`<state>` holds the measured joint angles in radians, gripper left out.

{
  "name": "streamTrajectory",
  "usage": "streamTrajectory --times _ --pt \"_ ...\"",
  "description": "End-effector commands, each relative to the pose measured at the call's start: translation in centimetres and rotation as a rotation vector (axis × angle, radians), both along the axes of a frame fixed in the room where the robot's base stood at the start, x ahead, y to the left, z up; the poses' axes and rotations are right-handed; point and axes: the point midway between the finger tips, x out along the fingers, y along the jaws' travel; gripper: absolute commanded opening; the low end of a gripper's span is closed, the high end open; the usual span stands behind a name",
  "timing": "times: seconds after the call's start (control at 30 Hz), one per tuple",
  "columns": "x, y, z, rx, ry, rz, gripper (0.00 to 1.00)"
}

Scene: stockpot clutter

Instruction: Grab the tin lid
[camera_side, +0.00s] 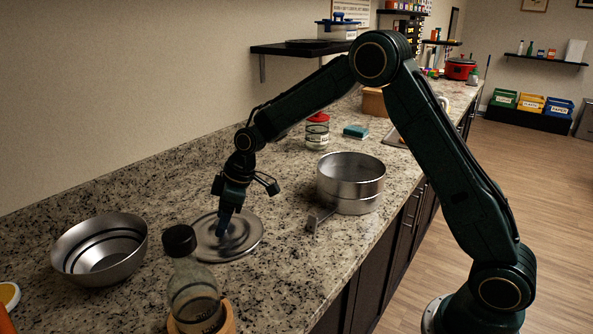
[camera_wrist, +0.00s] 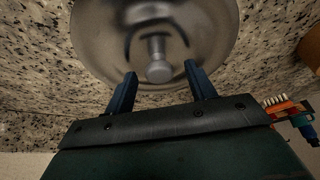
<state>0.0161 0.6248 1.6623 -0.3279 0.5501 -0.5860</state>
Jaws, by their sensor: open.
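The tin lid (camera_side: 247,238) is a round, flat silver disc lying on the granite counter in the side view. In the wrist view the lid (camera_wrist: 95,35) fills the top middle, with a small metal knob (camera_wrist: 158,62) at its centre. My gripper (camera_side: 222,232) points down over the lid in the side view and hides part of it, including the knob. In the wrist view my gripper (camera_wrist: 161,82) is open, with one blue finger on each side of the knob's line and the space between them empty. I cannot tell whether the fingertips touch the lid.
A metal bowl (camera_side: 75,250) stands left of the lid. A dark-capped glass bottle (camera_side: 190,285) stands in front. A steel pot (camera_side: 350,192) with a handle stands to the right. A red-lidded jar (camera_side: 317,135) is behind. Bare counter lies between the lid and pot.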

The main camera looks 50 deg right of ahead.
Motion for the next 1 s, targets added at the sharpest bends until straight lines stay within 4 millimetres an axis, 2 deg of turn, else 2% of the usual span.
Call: streamTrajectory --times 0.4,0.47,0.67,1.0 --pt "0.01 0.00 0.07 0.000 -0.001 0.000 0.55" --pt "0.01 0.00 0.07 0.000 -0.001 0.000 0.45" --pt "0.01 0.00 0.07 0.001 -0.001 0.000 0.06" --pt "0.04 0.00 0.26 0.000 -0.002 0.001 0.04"
